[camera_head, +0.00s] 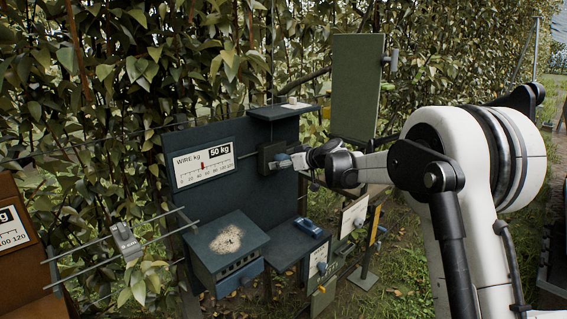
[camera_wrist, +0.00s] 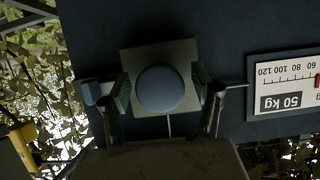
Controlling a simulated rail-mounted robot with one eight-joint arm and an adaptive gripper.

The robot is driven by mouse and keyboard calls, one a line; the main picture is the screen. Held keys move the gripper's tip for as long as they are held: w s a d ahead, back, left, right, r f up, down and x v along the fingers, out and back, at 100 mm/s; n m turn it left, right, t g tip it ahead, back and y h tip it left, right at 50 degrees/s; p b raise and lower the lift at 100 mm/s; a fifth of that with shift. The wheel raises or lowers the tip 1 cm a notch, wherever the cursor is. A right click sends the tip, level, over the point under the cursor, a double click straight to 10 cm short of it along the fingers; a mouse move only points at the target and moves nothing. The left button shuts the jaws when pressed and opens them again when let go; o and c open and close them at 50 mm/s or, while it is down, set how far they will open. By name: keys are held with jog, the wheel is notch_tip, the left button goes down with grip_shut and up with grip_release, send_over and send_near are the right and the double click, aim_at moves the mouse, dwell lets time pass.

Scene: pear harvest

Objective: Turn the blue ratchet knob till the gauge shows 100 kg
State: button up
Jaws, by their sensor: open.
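The round blue ratchet knob (camera_wrist: 160,88) sits on a square dark block fixed to the dark board. In the head view, the knob (camera_head: 282,159) shows in part at the tip of my arm. My gripper (camera_wrist: 160,92) is open, with one finger on each side of the knob. A thin gap seems to show between the knob and each finger, so I see no firm contact. The white wire gauge (camera_head: 205,163) on the board reads 50 kg, its red pointer left of mid-scale. The gauge (camera_wrist: 288,84) shows upside down in the wrist view.
Below the gauge is a blue-grey box (camera_head: 226,246) with a speckled top. A small shelf beside it holds a blue object (camera_head: 309,227). A green panel (camera_head: 357,85) stands behind, near my arm. Another gauge on a brown board (camera_head: 14,230) is at far left. Leafy hedge lies behind.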

jog(key=c, duration=1.2)
jog(key=shift+m+b, duration=0.3)
jog(key=shift+b, duration=0.1)
jog(key=shift+f+m+g+y+b, duration=0.15)
jog(key=shift+m+g+y+b, duration=0.45)
jog(key=shift+m+b, duration=0.5)
jog(key=m+g+y+b, duration=0.1)
jog(key=m+b, duration=0.1)
jog(key=m, duration=0.1)
jog(key=shift+y+b, duration=0.3)
jog(key=shift+b, duration=0.1)
jog(key=m+g+y+b, duration=0.1)
jog(key=m+b, duration=0.1)
jog(key=m, duration=0.1)
jog(key=shift+s+y, duration=0.1)
jog(key=shift+y, duration=0.3)
jog(key=shift+r+m+y+b, duration=0.25)
jog(key=shift+m+y+b, duration=0.7)
jog(key=shift+m, duration=0.65)
jog(key=shift+a, duration=0.1)
